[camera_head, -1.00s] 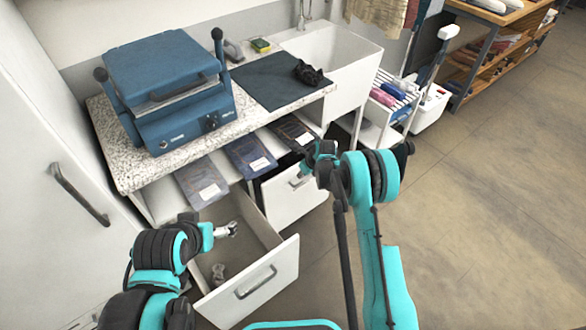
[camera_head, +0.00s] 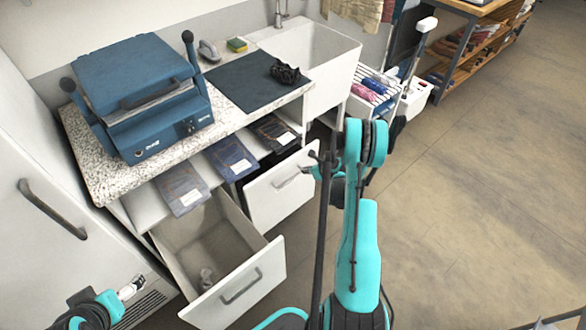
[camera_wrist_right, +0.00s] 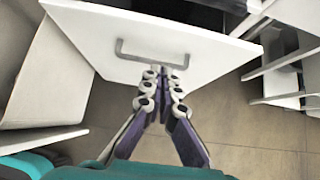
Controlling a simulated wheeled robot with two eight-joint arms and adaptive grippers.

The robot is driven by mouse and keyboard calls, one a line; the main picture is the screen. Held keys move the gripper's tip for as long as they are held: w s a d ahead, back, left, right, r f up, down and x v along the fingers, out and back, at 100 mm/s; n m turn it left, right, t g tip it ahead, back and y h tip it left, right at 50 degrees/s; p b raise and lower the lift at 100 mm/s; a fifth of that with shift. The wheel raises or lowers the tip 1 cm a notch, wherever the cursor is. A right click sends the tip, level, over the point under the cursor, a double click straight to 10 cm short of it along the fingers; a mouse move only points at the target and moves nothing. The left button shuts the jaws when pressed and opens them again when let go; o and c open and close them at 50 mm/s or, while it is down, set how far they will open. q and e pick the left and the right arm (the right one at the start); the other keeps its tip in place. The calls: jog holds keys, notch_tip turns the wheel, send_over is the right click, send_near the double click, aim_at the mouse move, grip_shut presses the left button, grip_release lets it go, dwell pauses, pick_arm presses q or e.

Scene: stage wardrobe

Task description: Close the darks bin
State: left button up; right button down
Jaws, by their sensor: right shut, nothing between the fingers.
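Two pull-out bins stand open under the counter; their labels are too small to read, so I cannot tell by name which is the darks bin. The right bin (camera_head: 277,197) is partly out, with a dark interior; its white front (camera_wrist_right: 95,38) and handle (camera_wrist_right: 130,54) show in the wrist view. The left bin (camera_head: 235,292) is far out, with a small greyish item (camera_head: 207,278) inside. My right gripper (camera_wrist_right: 163,72) is shut and empty, its tips at the right bin's handle; contact is unclear. My left gripper (camera_head: 132,287) is low at left, its jaws too small to judge.
The speckled counter (camera_head: 85,160) holds a blue press (camera_head: 150,95) and a dark mat (camera_head: 245,85) with a black item (camera_head: 285,72). A sink (camera_head: 325,60) and a white cart (camera_head: 372,100) stand to the right. The floor at right is clear.

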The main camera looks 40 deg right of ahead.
aim_at(286, 165)
jog(key=b+x, duration=0.1)
jog(key=x, duration=0.2)
jog(key=w+r+b+x, duration=0.1)
jog(key=x, duration=0.3)
jog(key=b+x, duration=0.2)
jog(key=x, duration=0.1)
jog(key=shift+w, duration=0.3)
pick_arm(q)
jog(key=shift+f, duration=2.3)
pick_arm(e)
jog(key=shift+w+r, duration=0.1)
jog(key=shift+w, duration=0.45)
jog(key=shift+w+a, duration=0.1)
